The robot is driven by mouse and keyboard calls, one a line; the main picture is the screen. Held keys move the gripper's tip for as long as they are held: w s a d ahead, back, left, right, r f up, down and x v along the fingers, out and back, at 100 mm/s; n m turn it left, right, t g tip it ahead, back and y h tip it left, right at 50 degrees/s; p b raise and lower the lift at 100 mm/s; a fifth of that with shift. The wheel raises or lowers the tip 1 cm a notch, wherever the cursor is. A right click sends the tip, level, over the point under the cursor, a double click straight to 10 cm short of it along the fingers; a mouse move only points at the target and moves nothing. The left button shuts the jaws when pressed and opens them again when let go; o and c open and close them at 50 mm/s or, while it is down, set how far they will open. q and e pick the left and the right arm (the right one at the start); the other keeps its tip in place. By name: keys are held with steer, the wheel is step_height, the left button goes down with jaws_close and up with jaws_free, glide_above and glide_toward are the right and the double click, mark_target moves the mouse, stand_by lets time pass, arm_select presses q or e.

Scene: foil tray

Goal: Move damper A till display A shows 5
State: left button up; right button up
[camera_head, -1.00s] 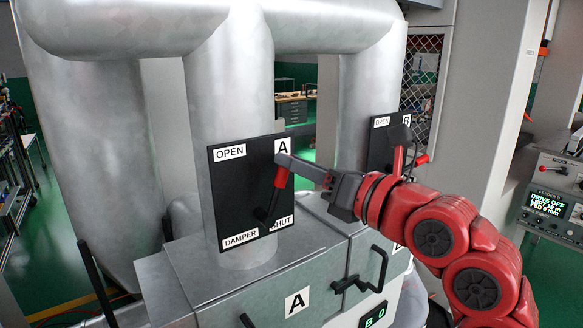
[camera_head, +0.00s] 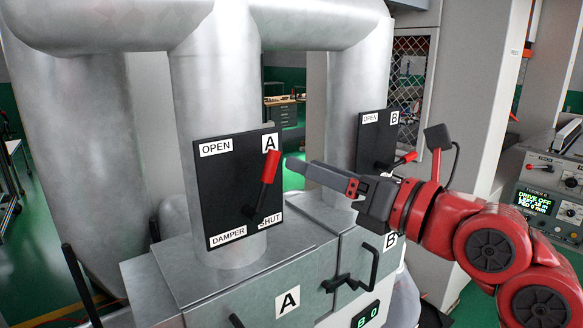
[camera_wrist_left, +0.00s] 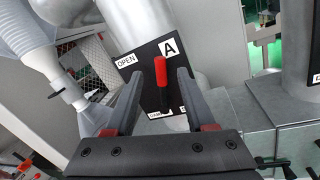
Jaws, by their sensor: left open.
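Damper A's lever has a red grip (camera_head: 270,166) on a black panel (camera_head: 225,190) marked OPEN, SHUT, DAMPER and A. The lever points up and slightly right, its grip just below the A label. My left gripper (camera_head: 300,168) is open, its fingertips just right of the grip and apart from it. In the left wrist view, the red grip (camera_wrist_left: 160,72) shows between the two spread fingers (camera_wrist_left: 159,80), with nothing held. Display A is not visible. My right gripper is not in view.
Damper B's panel (camera_head: 369,140) and red-gripped lever (camera_head: 405,157) stand behind my left gripper. A display reading B 0 (camera_head: 367,315) is at the bottom. Black door handles (camera_head: 350,283) stick out below. A control console (camera_head: 548,200) is at the right.

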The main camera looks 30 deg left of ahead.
arm_select(q)
steer(key=b+v, duration=0.2)
steer(key=v, duration=0.9)
steer(key=shift+d, duration=0.35)
